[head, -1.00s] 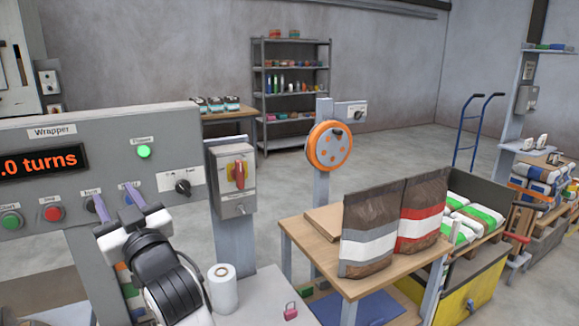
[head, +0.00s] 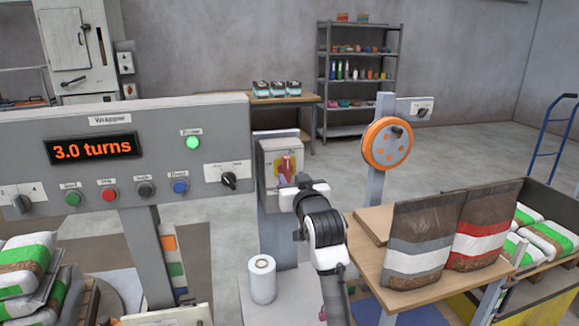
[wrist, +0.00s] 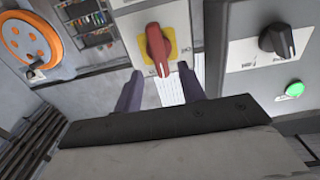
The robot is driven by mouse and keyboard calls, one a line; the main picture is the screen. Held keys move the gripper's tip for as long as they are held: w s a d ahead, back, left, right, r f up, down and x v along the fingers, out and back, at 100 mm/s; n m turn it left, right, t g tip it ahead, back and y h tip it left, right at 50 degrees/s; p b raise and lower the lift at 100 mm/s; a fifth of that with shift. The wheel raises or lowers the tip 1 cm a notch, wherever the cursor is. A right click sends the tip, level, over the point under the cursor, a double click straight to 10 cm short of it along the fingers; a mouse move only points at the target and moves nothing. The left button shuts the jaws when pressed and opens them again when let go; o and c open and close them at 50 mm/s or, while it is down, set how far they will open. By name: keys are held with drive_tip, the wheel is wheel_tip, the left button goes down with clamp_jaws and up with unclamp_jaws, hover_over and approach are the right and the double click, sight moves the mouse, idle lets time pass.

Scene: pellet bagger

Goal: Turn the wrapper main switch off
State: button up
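The wrapper main switch is a red rotary handle on a yellow plate (wrist: 171,46), on a grey box (head: 267,160) on a post right of the wrapper panel. In the wrist view the red handle (wrist: 157,48) stands roughly along the picture's vertical. In the head view the handle (head: 286,167) is partly hidden by my arm. My gripper (wrist: 158,85) is open, its two purple fingers apart and short of the handle, with nothing between them. In the head view my wrist covers the gripper.
The wrapper panel (head: 60,185) reads "3.0 turns" and has a lit green lamp (head: 193,143), buttons and a black knob (head: 228,180). A white roll (head: 262,279) stands below the switch box. A table with brown bags (head: 420,240) and an orange wheel (head: 387,144) are at right.

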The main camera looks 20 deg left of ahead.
sight(288, 170)
drive_tip(key=shift+p+x, duration=0.6)
drive_tip(key=shift+x, duration=2.05)
drive_tip(key=c, duration=0.6)
